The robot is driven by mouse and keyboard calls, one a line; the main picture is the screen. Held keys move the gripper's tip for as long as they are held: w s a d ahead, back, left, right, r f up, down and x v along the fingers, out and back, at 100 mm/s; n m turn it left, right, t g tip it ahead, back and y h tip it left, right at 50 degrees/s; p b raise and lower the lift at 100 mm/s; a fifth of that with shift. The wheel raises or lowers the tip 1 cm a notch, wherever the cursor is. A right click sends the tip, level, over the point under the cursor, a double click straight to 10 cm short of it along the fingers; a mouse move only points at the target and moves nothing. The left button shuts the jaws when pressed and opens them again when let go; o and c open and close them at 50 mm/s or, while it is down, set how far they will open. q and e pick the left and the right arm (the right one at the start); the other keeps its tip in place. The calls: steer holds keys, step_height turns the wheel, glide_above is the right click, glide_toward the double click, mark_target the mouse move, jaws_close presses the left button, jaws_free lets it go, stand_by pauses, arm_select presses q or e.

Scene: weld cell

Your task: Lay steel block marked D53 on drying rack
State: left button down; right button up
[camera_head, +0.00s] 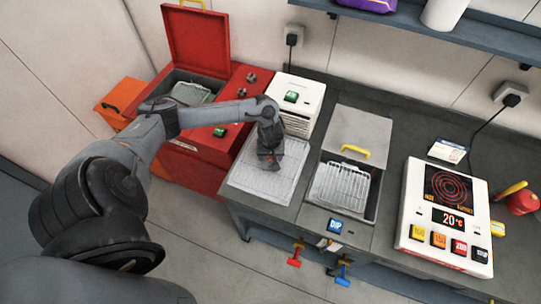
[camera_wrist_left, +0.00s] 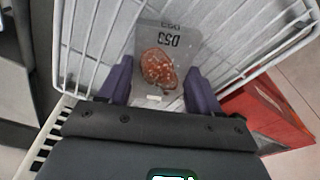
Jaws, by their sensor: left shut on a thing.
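The grey steel block marked D53 (camera_wrist_left: 178,38) is between my left gripper's two purple fingers in the left wrist view. It bears a reddish-brown patch and a small white label. My left gripper (camera_head: 268,160) is shut on it, over the white wire drying rack (camera_head: 255,184) on the bench. The rack's wires (camera_wrist_left: 75,45) surround the block in the left wrist view. I cannot tell whether the block touches the rack. The gripper hides most of the block in the head view. My right gripper is not in view.
A red machine (camera_head: 195,38) with its lid open stands left of the rack. A white box with a green button (camera_head: 296,100) stands behind it. Right of the rack is a dip tank with a wire basket (camera_head: 340,186), then a hot plate (camera_head: 449,215) reading 20 °C.

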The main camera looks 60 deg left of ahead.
arm_select(q)
steer(key=shift+c, duration=1)
jaws_free()
steer(key=shift+f, duration=0.1)
